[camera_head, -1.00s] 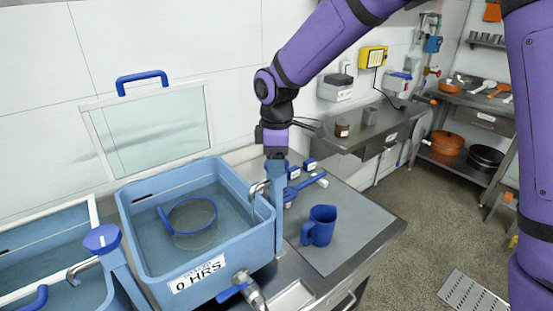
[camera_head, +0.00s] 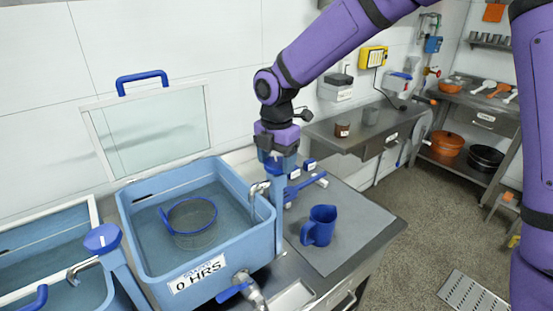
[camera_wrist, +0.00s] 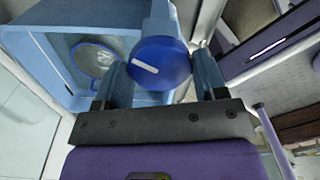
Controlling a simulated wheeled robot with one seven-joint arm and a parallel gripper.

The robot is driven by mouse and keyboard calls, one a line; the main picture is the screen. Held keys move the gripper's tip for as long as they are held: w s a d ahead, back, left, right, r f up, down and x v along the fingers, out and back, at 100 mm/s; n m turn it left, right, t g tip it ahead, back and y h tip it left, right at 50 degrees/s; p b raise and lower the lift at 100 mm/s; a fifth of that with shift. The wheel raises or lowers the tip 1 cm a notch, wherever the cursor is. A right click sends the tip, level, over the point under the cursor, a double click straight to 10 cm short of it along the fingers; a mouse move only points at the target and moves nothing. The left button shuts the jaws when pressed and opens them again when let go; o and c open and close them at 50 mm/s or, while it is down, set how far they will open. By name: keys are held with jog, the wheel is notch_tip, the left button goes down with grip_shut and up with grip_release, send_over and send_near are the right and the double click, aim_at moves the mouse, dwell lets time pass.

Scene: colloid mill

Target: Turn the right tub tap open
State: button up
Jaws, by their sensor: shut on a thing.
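The right tub tap is a light-blue post (camera_head: 277,190) at the right edge of the right tub (camera_head: 127,215), with a bent metal spout (camera_head: 258,188) over the tub. Its round blue knob (camera_wrist: 159,65) has a white line mark and shows between my two fingers in the wrist view. My gripper (camera_head: 278,160) is on top of the post, pointing down, shut on the knob. In the head view my gripper mostly hides the knob. I cannot make out a water stream from the spout.
A blue-rimmed sieve basket (camera_head: 192,222) sits in the right tub. A blue jug (camera_head: 319,226) and other blue items (camera_head: 305,184) stand on the counter to the right. The left tap (camera_head: 102,238) stands between the tubs. A lid with a blue handle (camera_head: 142,77) is behind.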

aim_at(277, 162)
jog(key=n, duration=0.5)
jog(key=shift+n, duration=0.3)
dwell(0.5)
jog(key=o, duration=0.9)
notch_tip(277, 162, up, 11)
jog(key=shift+f, duration=0.1)
